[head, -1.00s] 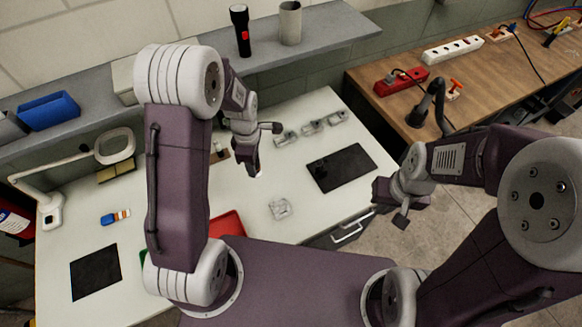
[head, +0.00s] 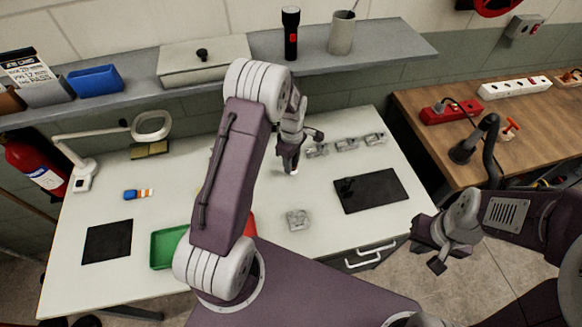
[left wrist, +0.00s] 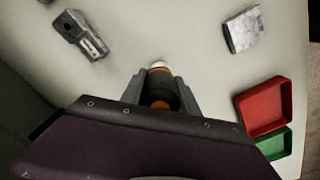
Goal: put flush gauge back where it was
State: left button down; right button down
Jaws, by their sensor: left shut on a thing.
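My left gripper (left wrist: 155,88) is shut on a small round thing with a white tip and an orange band, which I take to be the flush gauge (left wrist: 160,67). In the head view my left gripper (head: 289,158) points down over the white table, with the pale tip of the gauge (head: 294,171) just below it. I cannot tell whether the tip touches the table. My right gripper (head: 434,256) hangs empty off the table's right front corner, and its jaw opening is unclear.
Several grey blocks (head: 346,144) stand behind and right of my left gripper. A clear-grey block (head: 298,219) lies nearer me. Dark mats lie right (head: 375,195) and left (head: 107,241). A green tray (head: 168,250) and red tray (left wrist: 264,106) sit near the front edge.

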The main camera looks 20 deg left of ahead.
pick_arm(q)
jog(key=shift+w+a+f, duration=0.1)
jog(key=shift+a, duration=0.2)
jog(key=f, duration=0.3)
jog(key=shift+d+f+p, duration=0.2)
jog(key=shift+f+p, duration=0.1)
jog(key=shift+f, duration=0.05)
jog(key=shift+a+f, duration=0.1)
jog(key=shift+f, duration=0.2)
jog(key=c, duration=0.9)
grip_release()
